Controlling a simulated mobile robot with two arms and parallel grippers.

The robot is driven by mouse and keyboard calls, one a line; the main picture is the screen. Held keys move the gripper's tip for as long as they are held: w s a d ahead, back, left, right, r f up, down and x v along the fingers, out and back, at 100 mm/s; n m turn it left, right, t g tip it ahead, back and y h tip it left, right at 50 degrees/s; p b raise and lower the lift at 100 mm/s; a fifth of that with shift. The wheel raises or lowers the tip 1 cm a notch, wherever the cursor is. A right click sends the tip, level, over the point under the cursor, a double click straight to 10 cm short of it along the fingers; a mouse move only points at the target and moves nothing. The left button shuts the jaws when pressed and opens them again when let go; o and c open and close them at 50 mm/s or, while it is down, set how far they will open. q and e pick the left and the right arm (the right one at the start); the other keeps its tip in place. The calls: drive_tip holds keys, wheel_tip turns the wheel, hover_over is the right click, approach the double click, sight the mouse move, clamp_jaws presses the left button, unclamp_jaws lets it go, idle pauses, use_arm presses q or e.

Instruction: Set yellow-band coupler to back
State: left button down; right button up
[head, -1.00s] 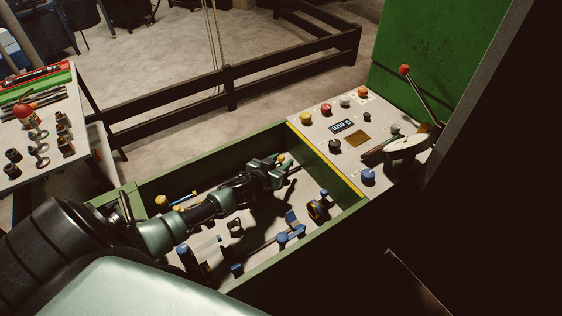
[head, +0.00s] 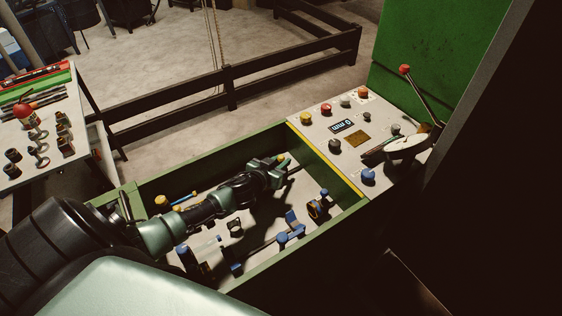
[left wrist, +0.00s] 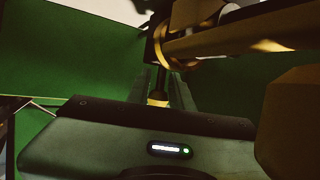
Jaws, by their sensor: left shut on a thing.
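My left gripper (head: 276,170) reaches into the green-walled bay in the head view. It is shut at a small yellow-topped part (head: 284,159) beside the far wall. In the left wrist view the fingers (left wrist: 160,83) close around a thin dark upright piece with a yellow band (left wrist: 158,99), which looks like the yellow-band coupler. The fingers and the arm hide much of it. My right gripper is not in view.
The bay's green rim (head: 352,209) surrounds the arm closely. Several blue-knobbed parts (head: 282,238) stand in front. A control panel (head: 310,122) with buttons and a red-knobbed lever (head: 405,70) adjoins on the right. A side table (head: 85,140) holds fittings.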

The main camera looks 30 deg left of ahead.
use_arm(q)
drive_tip(key=shift+r, duration=0.1)
idle(0.5)
drive_tip(key=w, duration=0.1)
drive_tip(key=w+d, duration=0.1)
drive_tip(key=w, duration=0.1)
drive_tip(key=shift+w+b, duration=0.15)
drive_tip(key=shift+b, duration=0.15)
drive_tip(key=shift+d+r, duration=0.1)
drive_tip(key=shift+r, duration=0.05)
drive_tip(key=c, duration=1.3)
unclamp_jaws()
drive_tip(key=shift+c, duration=0.2)
drive_tip(key=shift+d, duration=0.1)
